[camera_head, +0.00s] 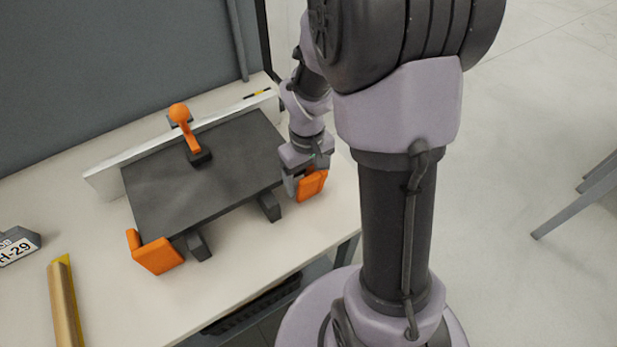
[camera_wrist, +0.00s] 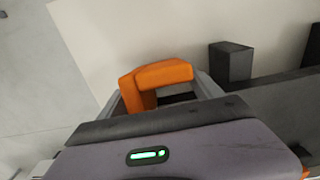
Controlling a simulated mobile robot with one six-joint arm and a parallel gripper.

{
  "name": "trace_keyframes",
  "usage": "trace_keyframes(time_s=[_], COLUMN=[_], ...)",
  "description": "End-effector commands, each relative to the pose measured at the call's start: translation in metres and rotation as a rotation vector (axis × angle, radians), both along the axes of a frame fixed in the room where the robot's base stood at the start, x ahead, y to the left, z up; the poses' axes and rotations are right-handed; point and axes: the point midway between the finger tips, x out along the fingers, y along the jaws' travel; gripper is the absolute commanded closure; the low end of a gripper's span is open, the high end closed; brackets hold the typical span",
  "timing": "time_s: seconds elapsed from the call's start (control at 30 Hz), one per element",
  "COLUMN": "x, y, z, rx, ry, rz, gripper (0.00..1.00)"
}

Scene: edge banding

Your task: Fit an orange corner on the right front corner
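The dark panel (camera_head: 205,178) lies raised on blocks on the white bench. One orange corner (camera_head: 157,255) sits at its left front corner. My gripper (camera_head: 303,178) is at the panel's right front corner, pointing down. It is shut on another orange corner (camera_head: 312,184), an L-shaped piece that also shows between the fingers in the wrist view (camera_wrist: 163,74). In the wrist view the panel's edge (camera_wrist: 270,92) runs off to the right beside the fingers. My gripper hides the contact between this corner and the panel, so I cannot tell whether it is seated.
An orange-handled clamp (camera_head: 181,115) presses on the panel near the white rail (camera_head: 105,183) behind it. Dark support blocks (camera_head: 269,206) stick out at the front. A yellow-brown strip (camera_head: 65,305) and a labelled block (camera_head: 17,246) lie at left. The bench front is clear.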

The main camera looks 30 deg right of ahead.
Motion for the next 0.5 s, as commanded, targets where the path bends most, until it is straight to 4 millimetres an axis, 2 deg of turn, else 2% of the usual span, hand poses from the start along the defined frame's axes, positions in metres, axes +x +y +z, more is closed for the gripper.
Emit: trace_keyframes(time_s=[0.37, 0.43, 0.5], x=[0.003, 0.003, 0.003], y=[0.001, 0.001, 0.0], z=[0.001, 0.006, 0.02], rx=[0.0, 0.0, -0.001], ry=[-0.007, -0.008, -0.01], rz=[-0.002, -0.002, -0.002], gripper=[0.12, 0.12, 0.12])
